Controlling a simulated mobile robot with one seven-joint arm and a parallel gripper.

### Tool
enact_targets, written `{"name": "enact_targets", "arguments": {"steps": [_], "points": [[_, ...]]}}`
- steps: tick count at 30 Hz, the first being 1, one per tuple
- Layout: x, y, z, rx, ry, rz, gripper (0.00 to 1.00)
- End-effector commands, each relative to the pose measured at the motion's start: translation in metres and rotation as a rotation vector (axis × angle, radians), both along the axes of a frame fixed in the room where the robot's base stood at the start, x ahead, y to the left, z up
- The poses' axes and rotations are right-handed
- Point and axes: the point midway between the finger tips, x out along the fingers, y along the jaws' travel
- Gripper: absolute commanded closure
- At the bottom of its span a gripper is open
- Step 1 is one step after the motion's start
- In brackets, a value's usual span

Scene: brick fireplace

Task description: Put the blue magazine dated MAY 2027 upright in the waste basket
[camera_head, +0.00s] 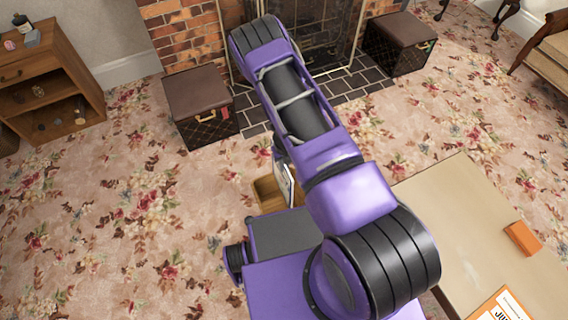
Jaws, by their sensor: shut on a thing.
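A thin magazine (284,184) with a white face and a blue edge shows just left of my purple arm, standing steeply on edge. Its date cannot be read. My gripper (280,154) is mostly hidden by the arm; a small dark part shows at the magazine's top, and it is shut on the magazine. A tan, open-topped waste basket (265,196) stands on the carpet, partly hidden by the arm. The magazine's lower part overlaps the basket in the picture; I cannot tell how deep inside it is.
A table (440,215) at right holds an orange block (522,239) and an orange-and-white magazine (503,306). Dark boxes (200,105) (399,43) flank the brick fireplace (182,30). A wooden shelf (45,85) stands at left. The carpet at left is clear.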

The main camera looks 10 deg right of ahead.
Motion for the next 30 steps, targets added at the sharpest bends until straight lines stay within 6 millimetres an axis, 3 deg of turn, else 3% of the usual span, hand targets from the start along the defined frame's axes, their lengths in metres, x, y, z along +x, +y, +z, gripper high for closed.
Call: {"name": "enact_targets", "arguments": {"steps": [30], "points": [[0.0,0.0,-0.086,0.0,-0.001,0.0,1.0]]}}
